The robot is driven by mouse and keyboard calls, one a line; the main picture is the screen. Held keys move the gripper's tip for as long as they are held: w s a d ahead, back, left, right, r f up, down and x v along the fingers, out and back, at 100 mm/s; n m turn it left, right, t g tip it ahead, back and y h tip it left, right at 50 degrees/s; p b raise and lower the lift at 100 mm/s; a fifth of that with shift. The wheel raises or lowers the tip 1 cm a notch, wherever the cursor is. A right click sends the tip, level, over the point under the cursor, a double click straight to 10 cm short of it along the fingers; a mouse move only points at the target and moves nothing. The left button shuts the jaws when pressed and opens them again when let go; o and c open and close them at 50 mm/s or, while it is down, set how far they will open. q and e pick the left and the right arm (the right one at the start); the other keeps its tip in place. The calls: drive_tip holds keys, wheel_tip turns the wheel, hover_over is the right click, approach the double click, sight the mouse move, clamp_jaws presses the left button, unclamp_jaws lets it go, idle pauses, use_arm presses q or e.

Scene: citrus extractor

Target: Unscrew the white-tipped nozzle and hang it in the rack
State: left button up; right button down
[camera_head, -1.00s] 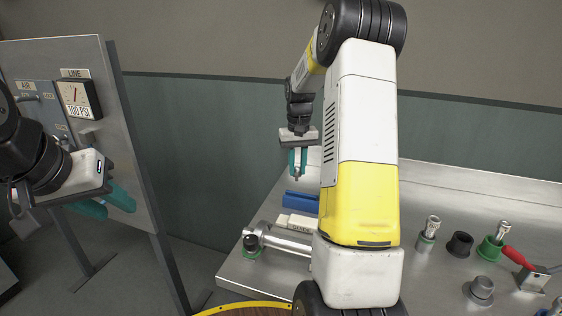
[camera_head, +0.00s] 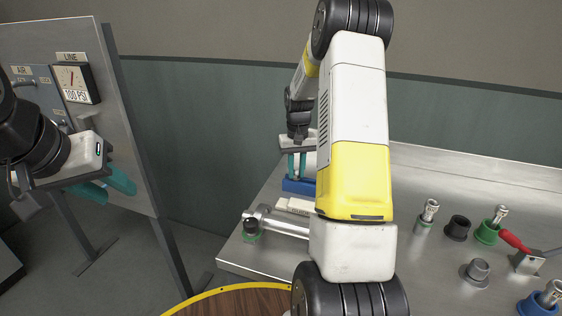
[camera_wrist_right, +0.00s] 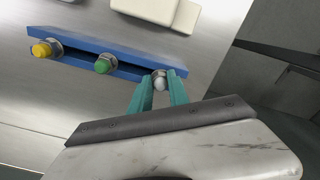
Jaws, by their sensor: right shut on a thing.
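The white-tipped nozzle (camera_wrist_right: 160,82) shows in the right wrist view between the teal fingers of my right gripper (camera_wrist_right: 158,95), which is shut on it. It is at the right end of the blue rack (camera_wrist_right: 95,42); whether it is seated in a slot there I cannot tell. The rack also holds a yellow-tipped nozzle (camera_wrist_right: 42,49) and a green-tipped nozzle (camera_wrist_right: 103,66). In the head view, my right gripper (camera_head: 296,178) is at the blue rack (camera_head: 299,187), partly behind my arm. My left gripper (camera_head: 110,188) is open and empty at the left, by the gauge panel.
A metal pipe with a fitting (camera_head: 252,225) lies at the bench's front left. The gauge panel (camera_head: 130,150) stands at left. Several fittings, including a green socket (camera_head: 486,232) and a red-handled valve (camera_head: 515,241), are on the right of the bench. A round wooden surface (camera_head: 235,303) is in front.

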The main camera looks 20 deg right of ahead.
drive_tip(key=shift+f, duration=0.25)
idle(0.5)
drive_tip(key=c, duration=1.2)
unclamp_jaws()
drive_tip(key=shift+o, duration=0.2)
wheel_tip(320, 180, up, 7)
drive_tip(key=shift+r, duration=0.4)
